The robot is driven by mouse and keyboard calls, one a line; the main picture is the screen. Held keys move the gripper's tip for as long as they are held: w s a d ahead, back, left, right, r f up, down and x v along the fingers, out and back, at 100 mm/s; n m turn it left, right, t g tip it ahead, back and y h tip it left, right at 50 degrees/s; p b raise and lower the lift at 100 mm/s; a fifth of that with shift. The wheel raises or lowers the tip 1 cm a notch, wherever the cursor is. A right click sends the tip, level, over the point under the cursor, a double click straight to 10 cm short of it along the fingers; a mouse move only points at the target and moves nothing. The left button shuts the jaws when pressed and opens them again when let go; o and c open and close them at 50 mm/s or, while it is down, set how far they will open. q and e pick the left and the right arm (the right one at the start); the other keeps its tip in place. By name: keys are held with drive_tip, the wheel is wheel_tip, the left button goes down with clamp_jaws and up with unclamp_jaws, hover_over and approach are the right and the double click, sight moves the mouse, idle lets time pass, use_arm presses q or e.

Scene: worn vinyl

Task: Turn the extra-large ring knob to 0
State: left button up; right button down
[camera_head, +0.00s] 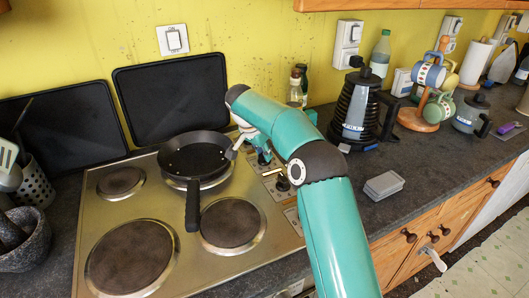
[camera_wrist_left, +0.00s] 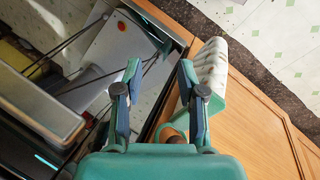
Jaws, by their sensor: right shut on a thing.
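The steel hob (camera_head: 183,228) has a control strip with knobs along its right side. A black knob (camera_head: 283,184) shows there beside my arm. My right gripper (camera_head: 264,158) reaches down to the strip farther back and is shut on a knob, which its fingers and my arm largely hide. I cannot read the markings or tell the knob's setting. My left gripper (camera_wrist_left: 158,85) is open and empty in the left wrist view, pointing at the floor and cabinet side; it is not in the head view.
A frying pan (camera_head: 195,155) stands on the back-right ring, its handle pointing forward. A black kettle (camera_head: 357,108), bottles and a mug tree (camera_head: 424,97) stand right of my arm. Grey coasters (camera_head: 383,185) lie on the worktop. A stone mortar (camera_head: 28,240) is at the left.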

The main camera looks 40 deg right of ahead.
drive_tip(key=shift+n+b, duration=0.35)
drive_tip(key=shift+n, duration=0.15)
drive_tip(key=shift+n+t+b, duration=0.45)
drive_tip(key=shift+n+t, duration=0.05)
drive_tip(key=shift+n, duration=0.4)
drive_tip(key=shift+s+n+t, duration=0.1)
drive_tip(key=shift+n+t, duration=0.3)
drive_tip(key=shift+n, duration=0.5)
drive_tip(key=shift+n+t+y, duration=0.3)
drive_tip(key=shift+n+y, duration=0.1)
drive_tip(key=shift+n, duration=0.6)
drive_tip(key=n+y+p, duration=0.1)
drive_tip(key=n, duration=0.2)
drive_tip(key=shift+d+r+t, duration=0.1)
drive_tip(key=shift+r+t, duration=0.05)
drive_tip(key=shift+t, duration=0.25)
drive_tip(key=shift+n+t+y+p, duration=0.3)
drive_tip(key=shift+n+y+p, duration=0.35)
drive_tip(key=shift+n, duration=1.05)
